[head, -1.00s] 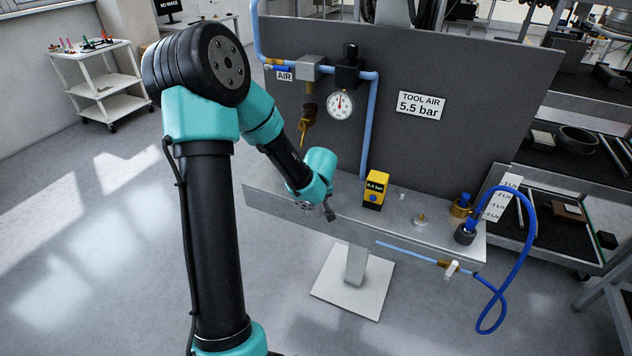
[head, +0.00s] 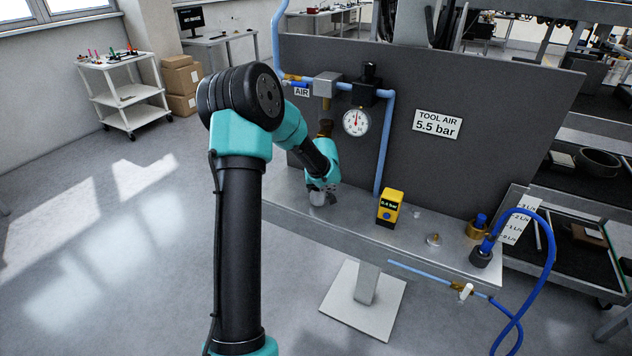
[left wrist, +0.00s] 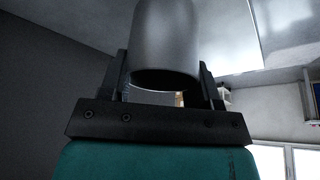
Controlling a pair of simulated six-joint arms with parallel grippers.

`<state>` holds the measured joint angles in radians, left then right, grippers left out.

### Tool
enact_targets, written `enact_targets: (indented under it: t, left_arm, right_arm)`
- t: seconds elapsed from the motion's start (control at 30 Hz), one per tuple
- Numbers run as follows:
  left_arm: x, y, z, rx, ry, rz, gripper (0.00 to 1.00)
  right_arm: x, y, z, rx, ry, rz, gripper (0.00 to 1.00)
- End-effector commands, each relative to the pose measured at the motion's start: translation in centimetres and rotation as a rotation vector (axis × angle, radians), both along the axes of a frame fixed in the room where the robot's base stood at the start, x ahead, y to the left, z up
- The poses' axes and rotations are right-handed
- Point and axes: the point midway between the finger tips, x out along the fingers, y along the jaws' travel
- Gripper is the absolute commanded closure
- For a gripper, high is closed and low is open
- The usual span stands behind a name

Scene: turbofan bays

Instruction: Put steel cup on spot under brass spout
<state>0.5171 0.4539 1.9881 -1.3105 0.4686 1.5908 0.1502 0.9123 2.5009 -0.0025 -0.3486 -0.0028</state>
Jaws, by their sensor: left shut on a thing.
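My left gripper (head: 326,197) is low over the bench shelf, close to the panel and below the brass spout (head: 326,104). In the left wrist view, the steel cup (left wrist: 168,42), a plain grey cylinder, sits between the two fingers of the left gripper (left wrist: 163,85), which is shut on it. In the head view the cup is small and mostly hidden by the gripper, so I cannot tell whether it touches the shelf. The spot under the spout is hidden behind my left arm. My right gripper is not in view.
The dark panel (head: 500,130) with a gauge (head: 356,122) stands behind.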

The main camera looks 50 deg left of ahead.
Motion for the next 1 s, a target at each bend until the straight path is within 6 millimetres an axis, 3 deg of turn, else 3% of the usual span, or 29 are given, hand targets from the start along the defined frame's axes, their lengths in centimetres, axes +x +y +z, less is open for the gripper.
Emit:
enact_targets:
  t: [0.1, 0.53, 0.87, 1.0]
  left_arm:
    - [0.6, 0.9, 0.0, 0.001, -0.001, 0.001, 0.67]
    - [0.9, 1.4, 0.0, 0.000, 0.000, 0.000, 0.67]
    - [2.8, 4.3, 0.0, 0.000, -0.002, 0.001, 0.67]
    - [2.6, 4.1, -1.4, -0.001, 0.002, 0.000, 0.67]
  right_arm:
    - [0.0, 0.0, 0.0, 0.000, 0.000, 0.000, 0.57]
    - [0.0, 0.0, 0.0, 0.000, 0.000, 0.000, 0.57]
    - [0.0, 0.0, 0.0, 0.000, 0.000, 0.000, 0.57]
    - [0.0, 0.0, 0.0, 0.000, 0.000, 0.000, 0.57]
